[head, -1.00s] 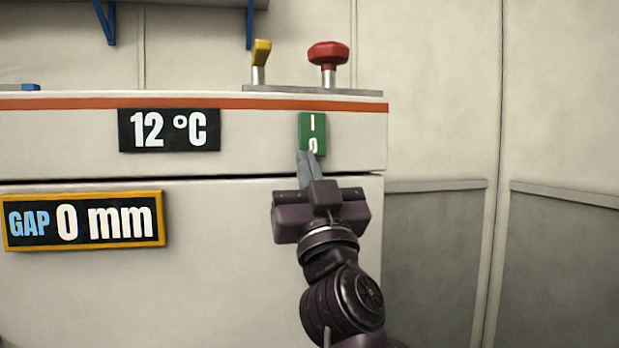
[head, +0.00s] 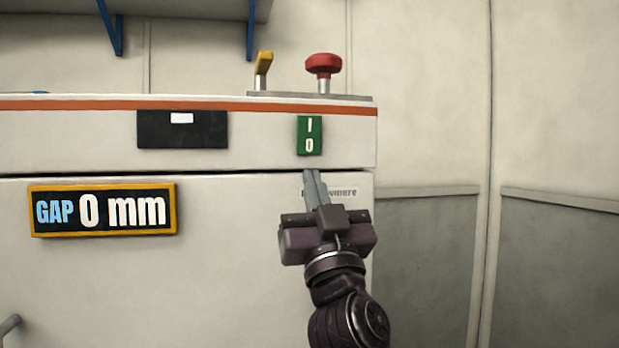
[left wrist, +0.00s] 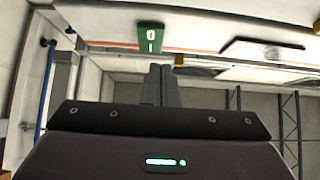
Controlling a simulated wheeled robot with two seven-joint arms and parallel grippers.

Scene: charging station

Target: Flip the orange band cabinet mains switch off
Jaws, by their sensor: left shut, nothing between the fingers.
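The green mains switch (head: 309,136), marked I above and 0 below, sits on the front of the cabinet (head: 60,133) with the orange band (head: 60,104). My left gripper (head: 312,174) is shut and empty, its fingertips just below the switch and apart from it in the picture. In the left wrist view the switch (left wrist: 151,38) shows beyond and slightly left of the shut fingers (left wrist: 160,70). The dark display (head: 182,130) left of the switch shows only a small white block. My right gripper is not in view.
A yellow lever (head: 263,64) and a red mushroom button (head: 323,66) stand on top of the cabinet. A "GAP 0 mm" sign (head: 103,210) is on the lower front. Clear floor-side space lies right of the cabinet, before grey wall panels (head: 430,250).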

